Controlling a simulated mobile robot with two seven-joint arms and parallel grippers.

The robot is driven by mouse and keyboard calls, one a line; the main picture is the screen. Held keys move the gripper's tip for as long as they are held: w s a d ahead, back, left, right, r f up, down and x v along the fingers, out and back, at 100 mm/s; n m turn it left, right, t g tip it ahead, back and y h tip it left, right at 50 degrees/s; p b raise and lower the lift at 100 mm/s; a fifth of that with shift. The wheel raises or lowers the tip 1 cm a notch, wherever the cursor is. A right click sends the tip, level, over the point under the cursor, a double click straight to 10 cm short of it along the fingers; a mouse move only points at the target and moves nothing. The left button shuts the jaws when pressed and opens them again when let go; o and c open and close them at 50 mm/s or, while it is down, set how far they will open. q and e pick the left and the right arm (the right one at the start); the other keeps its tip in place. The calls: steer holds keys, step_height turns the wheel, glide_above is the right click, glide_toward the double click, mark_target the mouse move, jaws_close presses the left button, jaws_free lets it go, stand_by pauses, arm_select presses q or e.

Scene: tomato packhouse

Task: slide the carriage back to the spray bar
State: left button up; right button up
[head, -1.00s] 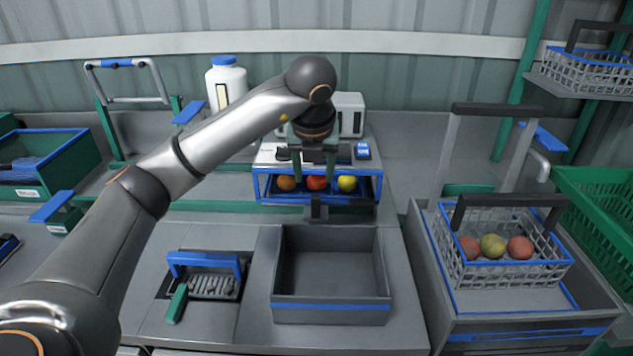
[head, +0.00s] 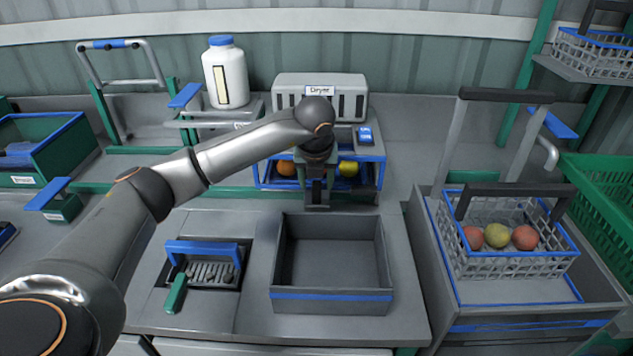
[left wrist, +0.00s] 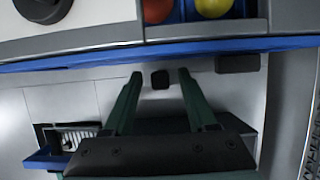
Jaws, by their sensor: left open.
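The carriage (head: 262,177) is a blue-edged tray with tomatoes in compartments, on the counter in front of the grey dryer (head: 345,92). An orange and a yellow tomato show; my arm hides the middle. In the left wrist view its blue edge (left wrist: 100,56) runs across, with a red and a yellow tomato behind. My left gripper (head: 317,192) points down at the carriage's front. It is open, with its fingertips (left wrist: 160,75) on either side of a small dark knob (left wrist: 160,81), apart from it. I cannot pick out the spray bar for sure. My right gripper is not in view.
An empty grey bin (head: 332,296) stands in front of the carriage. A blue-handled slicer-like grid (head: 207,272) is at its left. A white bottle (head: 226,78) stands behind left. A wire basket of tomatoes (head: 500,262) sits at right. A green rail (head: 215,191) runs along the counter.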

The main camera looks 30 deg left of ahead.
arm_select(q)
steer(key=shift+w+a+f, duration=0.1)
steer(key=shift+w+f, duration=0.05)
steer(key=shift+f, duration=0.3)
jaws_close()
stand_by(1.2)
